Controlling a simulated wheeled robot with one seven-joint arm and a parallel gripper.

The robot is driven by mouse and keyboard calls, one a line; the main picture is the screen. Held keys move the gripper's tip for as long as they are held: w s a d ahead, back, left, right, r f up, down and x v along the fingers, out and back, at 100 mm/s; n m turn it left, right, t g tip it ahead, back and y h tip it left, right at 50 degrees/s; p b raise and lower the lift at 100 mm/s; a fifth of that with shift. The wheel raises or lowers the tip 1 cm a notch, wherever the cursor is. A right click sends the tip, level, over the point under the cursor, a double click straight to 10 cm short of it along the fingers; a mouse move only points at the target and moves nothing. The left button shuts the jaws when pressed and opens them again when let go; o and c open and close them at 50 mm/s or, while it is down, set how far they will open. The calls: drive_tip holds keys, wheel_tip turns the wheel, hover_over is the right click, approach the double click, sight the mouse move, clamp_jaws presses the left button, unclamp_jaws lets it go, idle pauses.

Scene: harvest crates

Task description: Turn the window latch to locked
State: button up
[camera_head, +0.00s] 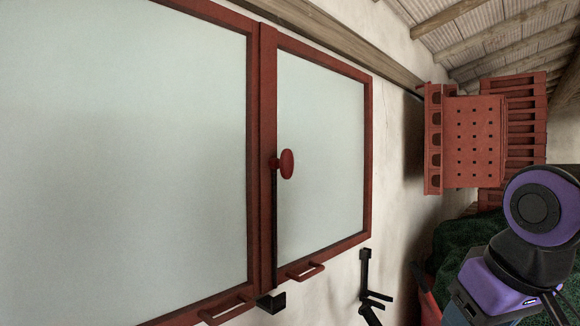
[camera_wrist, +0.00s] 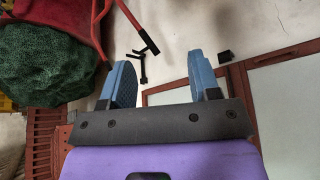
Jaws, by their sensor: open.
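The window (camera_head: 267,130) has a red frame with two pale panes and shows large in the head view. The window latch (camera_head: 287,164) has a red oval knob on the middle bar, with a thin black rod running down to a black bracket (camera_head: 270,302) at the bottom. In the wrist view, part of the window frame (camera_wrist: 236,90) shows at the right, beyond my gripper; the knob cannot be made out there. My gripper (camera_wrist: 160,62) is open, its blue fingers wide apart with nothing between them.
Red crates (camera_head: 470,140) stand at the right in the head view, near a dark green netted heap (camera_head: 455,245). A black wall hook (camera_head: 365,275) is right of the window's lower corner. Two red handles (camera_head: 306,271) stick out at the window's bottom. Bare wall lies between.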

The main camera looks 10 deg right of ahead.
drive_tip(key=shift+o, duration=0.2)
drive_tip(key=w+a+r+n+t+y, duration=0.2)
drive_tip(key=w+a+r+n+y, duration=0.2)
drive_tip(key=w+a+r, duration=0.3)
drive_tip(key=w+r, duration=0.4)
drive_tip(key=w, duration=0.2)
drive_tip(key=shift+w+a+r+n+t, duration=0.2)
drive_tip(key=shift+a+r+n+t, duration=0.1)
drive_tip(key=shift+a+r+t, duration=0.1)
drive_tip(key=n+t+y, duration=0.3)
drive_tip(key=n, duration=0.1)
approach(290, 161)
drive_tip(key=x, duration=1.1)
drive_tip(key=shift+w+a+f, duration=0.1)
drive_tip(key=shift+w, duration=0.15)
drive_tip(key=c, duration=0.9)
